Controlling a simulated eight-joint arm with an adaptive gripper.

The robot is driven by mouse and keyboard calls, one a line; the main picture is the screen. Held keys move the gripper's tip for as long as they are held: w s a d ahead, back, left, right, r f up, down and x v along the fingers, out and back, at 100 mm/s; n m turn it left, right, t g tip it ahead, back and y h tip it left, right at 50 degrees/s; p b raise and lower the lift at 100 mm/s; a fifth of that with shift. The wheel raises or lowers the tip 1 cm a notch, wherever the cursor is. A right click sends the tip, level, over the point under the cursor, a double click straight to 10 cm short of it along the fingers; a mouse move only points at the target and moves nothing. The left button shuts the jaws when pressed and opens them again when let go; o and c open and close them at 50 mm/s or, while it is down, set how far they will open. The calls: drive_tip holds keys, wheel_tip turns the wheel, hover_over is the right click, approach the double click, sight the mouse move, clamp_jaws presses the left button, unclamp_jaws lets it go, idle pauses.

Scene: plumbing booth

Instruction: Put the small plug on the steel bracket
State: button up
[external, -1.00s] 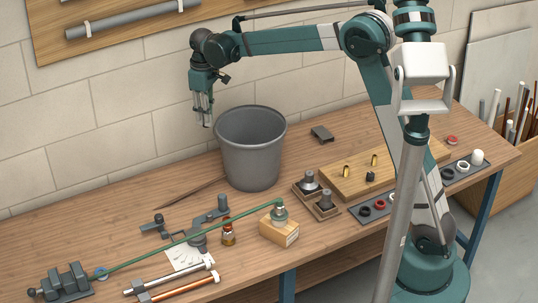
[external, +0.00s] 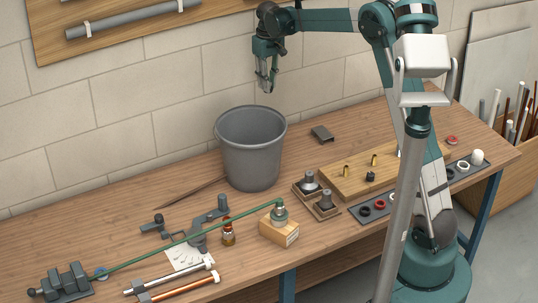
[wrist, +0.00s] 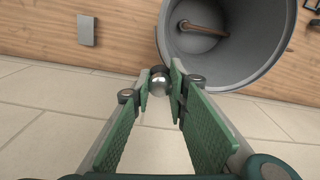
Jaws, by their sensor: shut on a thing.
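My gripper (external: 266,82) hangs in the air above and behind the grey bucket, near the wall, pointing down. In the wrist view its green-padded fingers (wrist: 160,84) are shut on a small shiny metal piece, which looks like the small plug (wrist: 160,87). The plug sits at the fingertips with a dark part beside it; its full shape is hidden. The steel bracket (external: 322,133) looks like a small grey piece lying on the bench right of the bucket. It also shows as a grey rectangle in the wrist view (wrist: 86,30), apart from the gripper.
The grey bucket (external: 251,160) stands close left of the bracket, with a brown rod inside it in the wrist view. A wooden block with brass pegs (external: 345,178) and dark fittings (external: 317,195) lie in front of the bracket. The bench behind the bracket is clear.

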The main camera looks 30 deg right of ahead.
drive_tip(key=d+m+p, duration=0.1)
drive_tip(key=d+m, duration=0.4)
drive_tip(key=d, duration=2.1)
hover_over(323, 132)
wheel_tip(323, 132, down, 18)
drive_tip(key=shift+a+f, duration=0.1)
drive_tip(key=shift+f+p, duration=0.55)
drive_tip(key=shift+f, duration=2.55)
drive_tip(key=shift+f, duration=1.9)
drive_tip(key=shift+f, duration=0.1)
